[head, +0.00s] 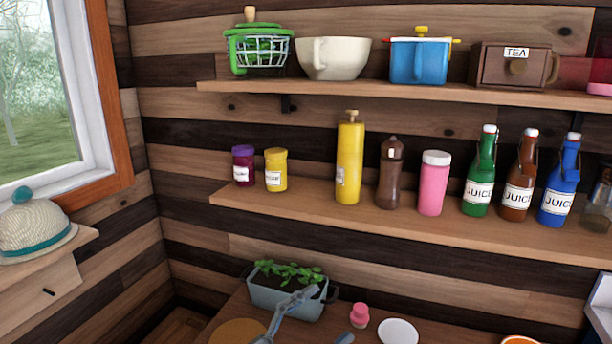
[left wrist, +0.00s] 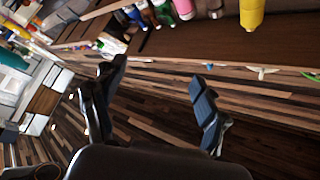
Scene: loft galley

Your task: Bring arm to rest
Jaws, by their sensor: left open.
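My left gripper (head: 330,313) is at the bottom edge of the head view, in front of the lower counter and the planter. Only part of it shows there. In the left wrist view my left gripper (left wrist: 158,72) has its two dark fingers spread wide apart, with nothing between them. It is open and empty. The wrist view is tilted and shows bottles near its top edge. My right gripper is in neither view.
A lower shelf (head: 330,218) holds jars and bottles, including a yellow bottle (head: 349,160). An upper shelf (head: 400,94) holds pots and a tea box. A planter (head: 280,300), pink-capped jar (head: 359,315) and white plate (head: 398,332) stand on the counter below.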

